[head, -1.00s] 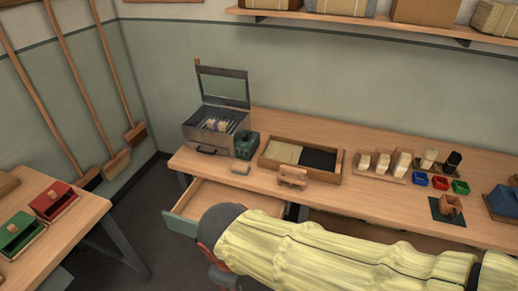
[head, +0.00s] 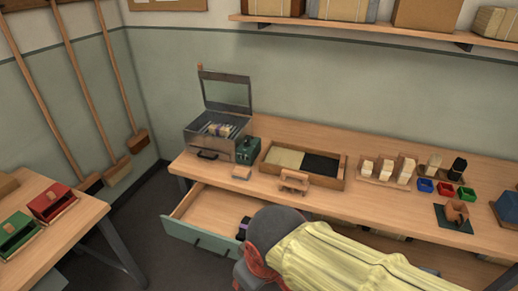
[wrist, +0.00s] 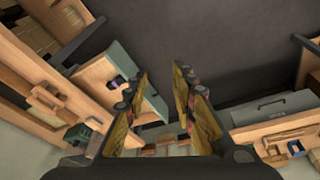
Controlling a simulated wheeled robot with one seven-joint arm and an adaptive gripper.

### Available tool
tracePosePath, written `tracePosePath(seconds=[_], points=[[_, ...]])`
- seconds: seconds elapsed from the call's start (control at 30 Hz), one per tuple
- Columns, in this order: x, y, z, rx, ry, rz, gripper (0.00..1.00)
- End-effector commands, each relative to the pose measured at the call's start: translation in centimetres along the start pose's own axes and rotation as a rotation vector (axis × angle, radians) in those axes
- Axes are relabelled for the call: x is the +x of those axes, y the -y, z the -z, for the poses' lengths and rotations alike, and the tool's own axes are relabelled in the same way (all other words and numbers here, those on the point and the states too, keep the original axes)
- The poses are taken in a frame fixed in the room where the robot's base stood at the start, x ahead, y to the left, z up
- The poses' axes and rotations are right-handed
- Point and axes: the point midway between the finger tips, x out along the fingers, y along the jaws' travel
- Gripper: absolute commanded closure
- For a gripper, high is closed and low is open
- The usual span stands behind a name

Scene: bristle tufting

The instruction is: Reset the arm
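My arm in its pale yellow sleeve (head: 345,262) reaches in from the lower right in the head view, in front of the workbench. Its dark end hides part of the open drawer (head: 203,240). The gripper fingers do not show clearly there. In the wrist view my gripper (wrist: 161,80) has its two fingers well apart with nothing between them, over dark floor. The open drawer, with a dark and purple item (wrist: 118,84) inside, lies left of the fingers in that view.
On the workbench (head: 400,203) stand an open metal case (head: 215,130), a green box (head: 247,150), a divided tray (head: 318,180), wooden blocks and small coloured bins. A side table (head: 60,235) with red and green boxes is at left. Floor between is clear.

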Motion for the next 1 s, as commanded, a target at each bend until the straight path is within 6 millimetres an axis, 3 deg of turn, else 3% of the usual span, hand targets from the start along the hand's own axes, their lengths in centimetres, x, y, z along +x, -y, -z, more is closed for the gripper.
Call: tracePosePath(seconds=[0.4, 0.6, 0.8, 1.0], points=[[-4.0, -9.3, -8.0, 0.468, -0.105, -0.111, 0.74], [-6.2, -12.8, -11.6, 0.64, -0.169, -0.192, 0.74], [-7.4, -14.4, -13.0, 0.719, -0.196, -0.236, 0.74], [-7.5, -14.7, -13.2, 0.729, -0.195, -0.24, 0.74]])
